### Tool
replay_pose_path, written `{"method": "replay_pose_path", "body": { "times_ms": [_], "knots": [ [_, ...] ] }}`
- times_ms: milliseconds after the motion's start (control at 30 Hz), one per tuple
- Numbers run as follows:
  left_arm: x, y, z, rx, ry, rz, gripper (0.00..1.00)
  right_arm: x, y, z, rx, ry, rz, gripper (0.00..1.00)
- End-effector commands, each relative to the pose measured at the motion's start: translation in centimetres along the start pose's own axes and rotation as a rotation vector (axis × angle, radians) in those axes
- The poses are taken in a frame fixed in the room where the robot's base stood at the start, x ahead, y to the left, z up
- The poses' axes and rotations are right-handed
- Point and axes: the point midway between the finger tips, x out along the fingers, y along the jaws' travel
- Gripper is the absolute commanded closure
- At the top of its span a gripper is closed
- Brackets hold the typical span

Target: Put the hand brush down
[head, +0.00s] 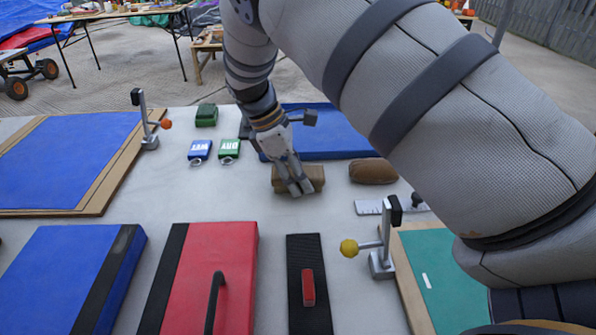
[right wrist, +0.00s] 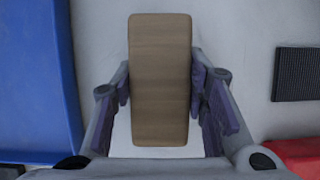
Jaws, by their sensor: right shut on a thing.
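The hand brush (head: 312,179) shows as a plain brown wooden block near the middle of the grey table. My right gripper (head: 296,186) reaches down over it from above and is shut on it. In the right wrist view the brush's wooden back (right wrist: 160,80) sits lengthwise between the two fingers of my right gripper (right wrist: 160,92), which touch its long sides. Its underside is hidden, and I cannot tell whether it touches the table (head: 190,205). My left gripper is not in view.
A brown rounded object (head: 373,171) lies just right of the brush. A blue pad (head: 335,143) lies behind. Blue and green tags (head: 199,150) are to the left. A red pad (head: 236,262) and a black strip (head: 308,260) lie in front. Bare table is left of the brush.

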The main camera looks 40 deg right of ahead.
Motion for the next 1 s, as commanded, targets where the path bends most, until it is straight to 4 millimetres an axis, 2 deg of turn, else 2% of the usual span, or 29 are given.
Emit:
{"method": "replay_pose_path", "body": {
  "times_ms": [200, 233, 300, 667, 767, 1000],
  "knots": [
    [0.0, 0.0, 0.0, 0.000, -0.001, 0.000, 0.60, 0.4, 0.0, -0.2, 0.001, 0.000, 0.000, 0.90],
    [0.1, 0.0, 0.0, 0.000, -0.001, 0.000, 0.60, 0.4, 0.0, -0.2, 0.001, 0.000, -0.001, 0.53],
    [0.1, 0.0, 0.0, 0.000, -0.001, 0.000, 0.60, 0.5, -0.1, -0.2, 0.000, 0.000, -0.001, 0.40],
    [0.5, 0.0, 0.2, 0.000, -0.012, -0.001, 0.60, 0.1, 0.0, -0.1, -0.001, -0.001, 0.000, 0.40],
    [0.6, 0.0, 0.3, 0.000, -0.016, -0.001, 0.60, -1.9, 0.1, 0.0, 0.000, 0.003, 0.003, 0.40],
    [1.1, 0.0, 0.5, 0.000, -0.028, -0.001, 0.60, -8.7, 0.1, -0.5, 0.000, 0.002, 0.002, 0.40]
  ]
}}
